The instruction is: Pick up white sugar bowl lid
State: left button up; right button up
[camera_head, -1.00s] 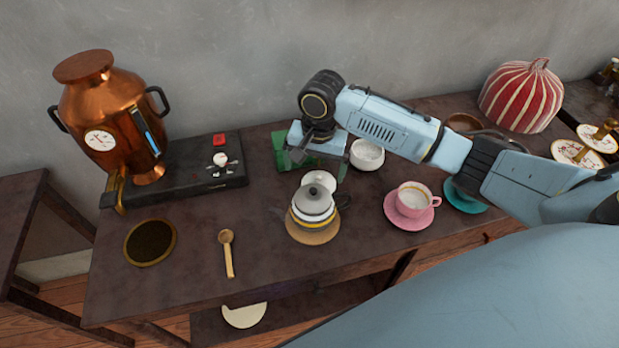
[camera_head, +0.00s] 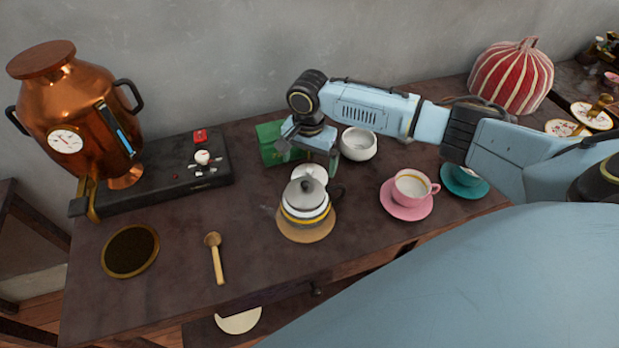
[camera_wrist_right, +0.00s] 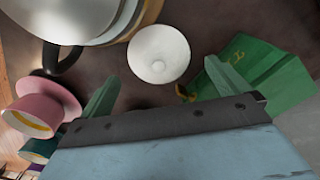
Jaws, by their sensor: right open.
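The white sugar bowl lid (camera_head: 309,176) lies on the table just behind the teapot, which partly hides it in the head view. In the right wrist view the lid (camera_wrist_right: 158,54) shows whole, a white disc with a small knob in the middle. The open white sugar bowl (camera_head: 358,145) stands behind it to the right. My right gripper (camera_head: 309,157) is open and empty just behind and above the lid. In the right wrist view the lid lies ahead of the gap between the fingertips (camera_wrist_right: 163,82), not between the fingers. My left gripper is out of view.
The grey-lidded teapot (camera_head: 306,205) on a tan mat stands close in front of the lid. A pink cup and saucer (camera_head: 408,194) stand to the right. Table left of the teapot has free room around a wooden spoon (camera_head: 216,258).

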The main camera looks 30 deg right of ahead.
aim_at(309, 169)
notch_tip(309, 169, down, 3)
jog(key=shift+s+f+b, duration=0.1)
jog(key=shift+s+b, duration=0.05)
jog(key=shift+b, duration=0.25)
jog(key=shift+f, duration=0.3)
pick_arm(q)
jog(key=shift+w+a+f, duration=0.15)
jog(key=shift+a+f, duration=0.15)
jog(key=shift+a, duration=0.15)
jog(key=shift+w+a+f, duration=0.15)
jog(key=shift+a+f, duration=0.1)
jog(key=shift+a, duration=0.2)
